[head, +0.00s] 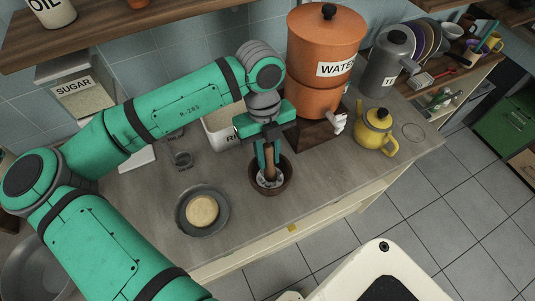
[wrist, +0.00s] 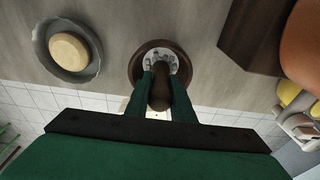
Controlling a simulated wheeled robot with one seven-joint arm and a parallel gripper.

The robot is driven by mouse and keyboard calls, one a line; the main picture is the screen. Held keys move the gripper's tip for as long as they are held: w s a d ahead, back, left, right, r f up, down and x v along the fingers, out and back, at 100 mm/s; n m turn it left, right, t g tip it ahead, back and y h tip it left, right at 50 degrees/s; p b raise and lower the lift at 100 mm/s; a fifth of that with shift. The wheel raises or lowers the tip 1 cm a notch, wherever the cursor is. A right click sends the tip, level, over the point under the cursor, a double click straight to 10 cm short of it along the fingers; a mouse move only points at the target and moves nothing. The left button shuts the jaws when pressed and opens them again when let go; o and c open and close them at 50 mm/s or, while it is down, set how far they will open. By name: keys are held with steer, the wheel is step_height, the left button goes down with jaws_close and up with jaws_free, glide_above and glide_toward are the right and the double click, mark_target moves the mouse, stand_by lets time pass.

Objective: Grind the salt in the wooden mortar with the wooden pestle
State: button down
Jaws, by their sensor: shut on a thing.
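The dark wooden mortar (head: 284,181) stands on the counter near its front edge in the head view; its round rim (wrist: 138,62) also shows in the wrist view. White salt (wrist: 160,58) lies inside it in pieces. My gripper (head: 267,165) points down over the mortar, shut on the wooden pestle (head: 270,160). The pestle is about upright, with its lower end inside the mortar among the salt. In the wrist view the pestle (wrist: 160,92) sits between my two fingers. Whether its tip touches the bottom is hidden.
A grey plate (head: 182,222) with a round pale item (head: 202,211) is left of the mortar. A glass (head: 181,158) and a white container (head: 218,130) stand behind. The orange water dispenser (head: 318,60) and yellow teapot (head: 375,130) are to the right.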

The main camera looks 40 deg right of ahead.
steer(key=shift+f, duration=0.4)
stand_by(0.4)
